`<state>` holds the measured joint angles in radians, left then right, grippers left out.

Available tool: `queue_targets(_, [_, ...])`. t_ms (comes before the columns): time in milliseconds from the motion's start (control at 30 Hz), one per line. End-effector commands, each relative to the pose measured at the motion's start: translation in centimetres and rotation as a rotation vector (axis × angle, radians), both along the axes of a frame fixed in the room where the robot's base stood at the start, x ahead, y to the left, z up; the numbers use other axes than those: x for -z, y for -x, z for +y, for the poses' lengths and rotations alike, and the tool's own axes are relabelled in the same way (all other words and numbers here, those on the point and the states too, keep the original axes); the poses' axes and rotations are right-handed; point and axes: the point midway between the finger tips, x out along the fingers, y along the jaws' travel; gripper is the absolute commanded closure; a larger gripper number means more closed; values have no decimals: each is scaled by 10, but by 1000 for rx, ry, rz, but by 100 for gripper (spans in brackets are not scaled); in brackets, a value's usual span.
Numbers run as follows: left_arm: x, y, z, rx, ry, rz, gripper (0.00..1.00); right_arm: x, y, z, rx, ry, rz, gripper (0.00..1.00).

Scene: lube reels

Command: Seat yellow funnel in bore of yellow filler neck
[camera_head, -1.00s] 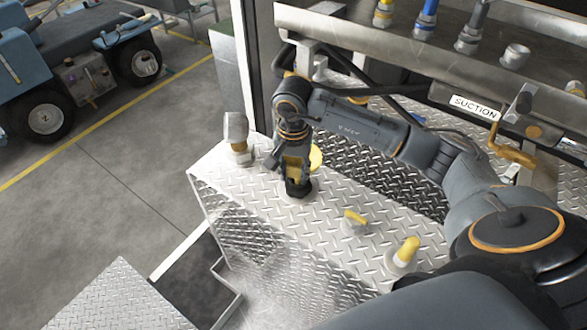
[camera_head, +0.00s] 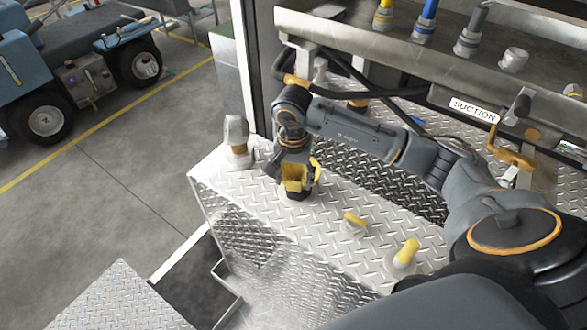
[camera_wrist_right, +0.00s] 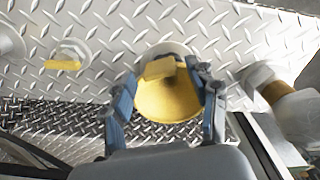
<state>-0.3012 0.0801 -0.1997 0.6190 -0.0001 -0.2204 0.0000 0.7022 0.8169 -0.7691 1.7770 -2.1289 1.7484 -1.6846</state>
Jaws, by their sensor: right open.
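My right gripper (camera_head: 297,190) is over the diamond-plate deck in the head view. In the right wrist view its two blue-grey fingers (camera_wrist_right: 166,108) stand apart, one on each side of the yellow funnel (camera_wrist_right: 168,100). The funnel's wide bowl lies between them, with a flat yellow piece (camera_wrist_right: 158,68) across its far side. A pale round fitting (camera_wrist_right: 165,50) shows partly behind it. In the head view the funnel (camera_head: 294,180) is partly covered by the gripper. Whether it sits in a bore is hidden. My left gripper is not seen.
On the deck (camera_head: 240,178) stand a fitting with a yellow bar (camera_head: 353,222), a yellow-topped fitting (camera_head: 406,254) and a grey metal neck (camera_head: 236,140). A steel shelf with hose fittings and a SUCTION label (camera_head: 474,108) is behind the arm.

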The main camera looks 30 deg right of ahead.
Motion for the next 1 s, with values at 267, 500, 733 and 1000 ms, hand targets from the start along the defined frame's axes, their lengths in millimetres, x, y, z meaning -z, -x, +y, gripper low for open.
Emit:
queue_targets(267, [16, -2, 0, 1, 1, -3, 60, -42, -1, 0, 0, 0, -8, 41])
queue_targets(500, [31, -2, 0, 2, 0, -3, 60, -94, 1, 2, 0, 1, -6, 41])
queue_targets(733, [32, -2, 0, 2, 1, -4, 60, -119, 2, 2, 0, 0, -1, 41])
queue_targets(1000, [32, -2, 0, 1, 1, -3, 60, -122, 3, 2, 0, 0, 1, 41])
